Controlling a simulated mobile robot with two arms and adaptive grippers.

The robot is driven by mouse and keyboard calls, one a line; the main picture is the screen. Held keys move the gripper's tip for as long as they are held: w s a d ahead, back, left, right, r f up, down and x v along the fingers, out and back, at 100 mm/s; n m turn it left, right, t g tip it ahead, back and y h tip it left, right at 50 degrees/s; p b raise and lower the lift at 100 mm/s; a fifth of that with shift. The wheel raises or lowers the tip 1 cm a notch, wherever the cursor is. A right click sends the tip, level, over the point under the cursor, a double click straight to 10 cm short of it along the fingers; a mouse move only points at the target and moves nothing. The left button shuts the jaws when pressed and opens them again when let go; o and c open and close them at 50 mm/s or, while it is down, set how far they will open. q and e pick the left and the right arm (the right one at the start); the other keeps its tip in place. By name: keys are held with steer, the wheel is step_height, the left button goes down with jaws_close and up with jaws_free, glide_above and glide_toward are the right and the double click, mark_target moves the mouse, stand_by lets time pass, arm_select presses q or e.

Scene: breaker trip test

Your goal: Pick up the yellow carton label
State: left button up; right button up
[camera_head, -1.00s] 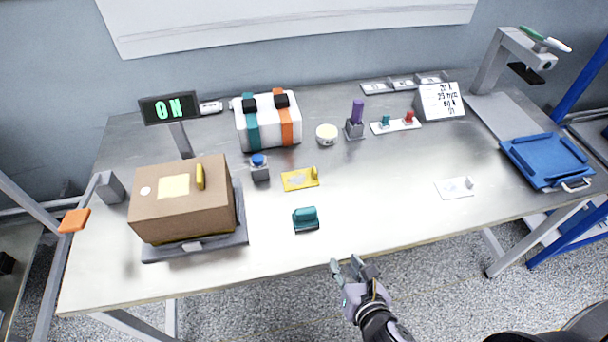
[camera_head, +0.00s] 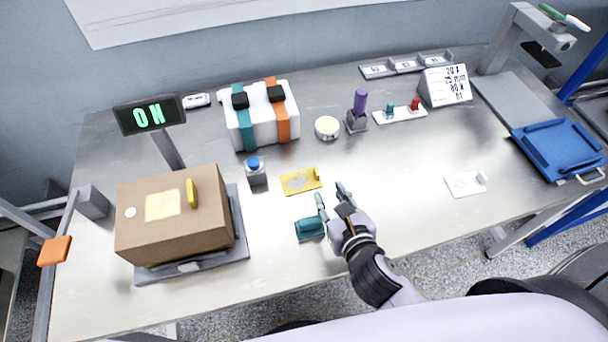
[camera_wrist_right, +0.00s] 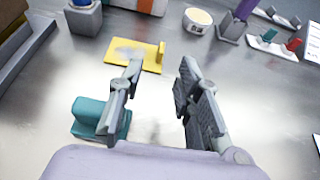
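The yellow carton label (camera_head: 299,182) lies flat on the table, a yellow plate with a greyish patch and a small upright tab at its right end. It also shows in the right wrist view (camera_wrist_right: 128,54), just beyond my fingertips. My right gripper (camera_head: 331,192) is open and empty, in front of the label and a little to its right, apart from it. Its two spread fingers also show in the right wrist view (camera_wrist_right: 161,68). My left gripper is not in view.
A teal block (camera_head: 310,229) sits close beside my right gripper's left finger. A blue-button box (camera_head: 256,174) stands left of the label. A brown carton (camera_head: 172,225) with a pale patch and yellow tab is farther left. A white cup (camera_head: 327,128) stands behind.

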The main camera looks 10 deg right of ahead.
mark_target(316, 168)
steer(key=x, duration=0.4)
steer(key=shift+w, duration=0.15)
steer(key=x, duration=0.4)
steer(key=shift+d+f+p, duration=0.15)
steer(key=shift+p, duration=0.15)
steer(key=x, duration=0.3)
steer(key=shift+w+d+f, duration=0.15)
steer(key=shift+w+f, duration=0.25)
steer(key=shift+w, duration=0.1)
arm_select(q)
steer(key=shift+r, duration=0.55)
arm_select(e)
jaws_close()
